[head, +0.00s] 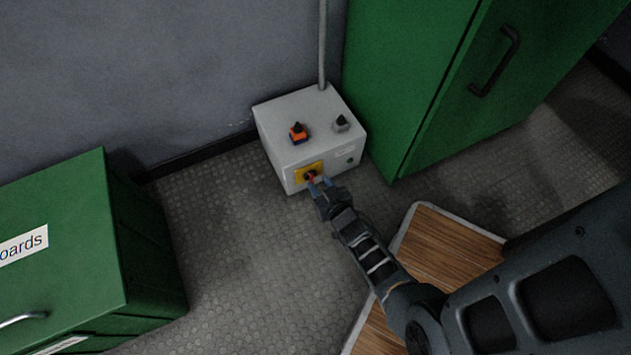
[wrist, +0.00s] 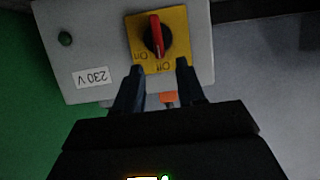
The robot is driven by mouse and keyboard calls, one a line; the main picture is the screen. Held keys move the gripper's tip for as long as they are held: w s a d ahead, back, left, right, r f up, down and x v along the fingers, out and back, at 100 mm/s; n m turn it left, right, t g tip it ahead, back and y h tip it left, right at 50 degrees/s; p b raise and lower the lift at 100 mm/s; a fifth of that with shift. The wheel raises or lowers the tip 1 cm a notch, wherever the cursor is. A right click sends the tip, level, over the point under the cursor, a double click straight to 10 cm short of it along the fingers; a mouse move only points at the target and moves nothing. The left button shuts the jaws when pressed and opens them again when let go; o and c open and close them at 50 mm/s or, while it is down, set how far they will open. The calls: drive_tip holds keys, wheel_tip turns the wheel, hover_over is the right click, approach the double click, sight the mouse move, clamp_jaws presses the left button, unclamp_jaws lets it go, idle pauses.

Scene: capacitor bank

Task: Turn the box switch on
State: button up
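The grey-white box (head: 277,150) stands on the floor against the wall. On its front is a yellow plate (head: 300,175) with a black rotary switch that has a red handle (head: 311,176). The wrist view shows the box upside down. There the red handle (wrist: 155,32) stands nearly upright in the picture, and the "On" and "Off" labels sit on the yellow plate (wrist: 177,22) below the knob. My gripper (head: 320,184) is right in front of the switch. Its two fingers (wrist: 160,70) are apart, with nothing between them. I cannot tell whether they touch the plate.
An orange-and-black plug (head: 298,132) and a grey plug (head: 341,123) stand on the box top. A conduit (head: 322,45) rises behind it. Green cabinets stand at right (head: 405,80) and left (head: 70,245). A wooden-topped surface (head: 450,245) lies under my arm. Floor left of the box is clear.

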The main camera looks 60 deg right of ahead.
sight(313, 177)
drive_tip(key=shift+b+x, duration=0.8)
drive_tip(key=shift+x, duration=1.1)
clamp_jaws()
